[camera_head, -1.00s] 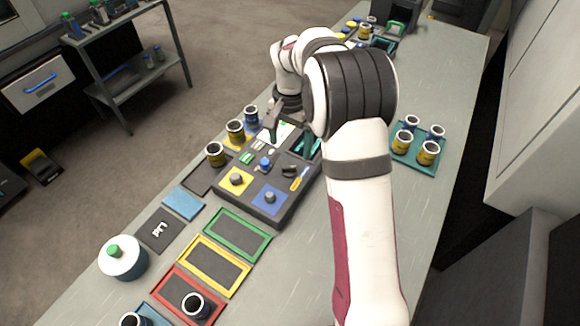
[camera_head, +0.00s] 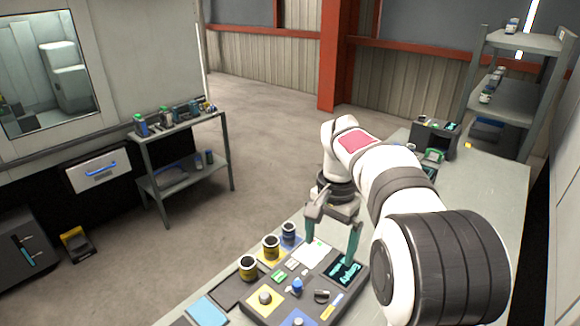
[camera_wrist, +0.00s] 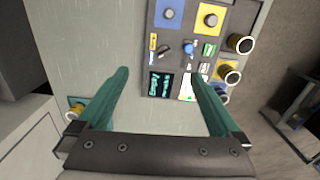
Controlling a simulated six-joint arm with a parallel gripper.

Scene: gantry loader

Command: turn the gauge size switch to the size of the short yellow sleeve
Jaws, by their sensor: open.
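The control panel (camera_head: 283,310) stands on the bench, below my gripper (camera_head: 330,250). My gripper is open and empty; in the wrist view its two teal fingers (camera_wrist: 160,73) are apart, with the panel beyond them. The panel has a black turn switch (camera_head: 321,296) beside a yellow label, and a blue knob (camera_head: 297,286). They also show in the wrist view, the black switch (camera_wrist: 163,50) left of the blue knob (camera_wrist: 188,47). The switch's setting is too small to read.
A dark screen (camera_head: 343,272) and a white card (camera_head: 313,252) lie on the panel's far part. Knobs on yellow (camera_head: 265,297) and blue squares stick up nearby.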

